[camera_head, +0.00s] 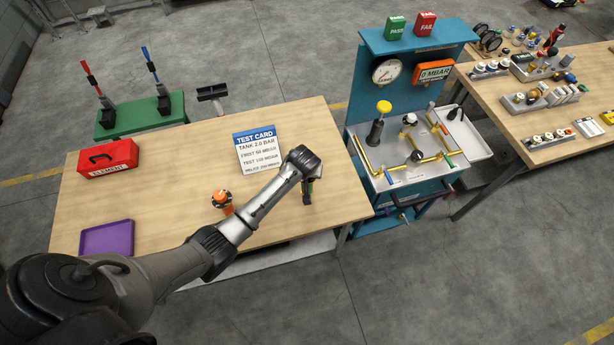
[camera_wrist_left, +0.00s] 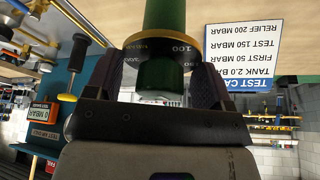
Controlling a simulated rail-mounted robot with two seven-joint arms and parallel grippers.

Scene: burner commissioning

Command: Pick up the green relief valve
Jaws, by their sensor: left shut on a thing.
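The green relief valve (camera_wrist_left: 165,20) is between the fingers of my left gripper (camera_wrist_left: 155,78) in the left wrist view. It has a green body, a brass collar marked with numbers and a green lower part. My left gripper is shut on it. In the head view my left gripper (camera_head: 307,194) is over the right part of the wooden table, right of the test card, and mostly hides the valve. I cannot tell whether the valve touches the table. My right gripper is not in view.
The test card (camera_head: 258,150) lies on the table (camera_head: 160,185), with an orange-topped part (camera_head: 222,199) beside my arm. A red box (camera_head: 108,158) and purple tray (camera_head: 106,238) are at the left. The teal test stand (camera_head: 365,115) is to the right, with brass pipework.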

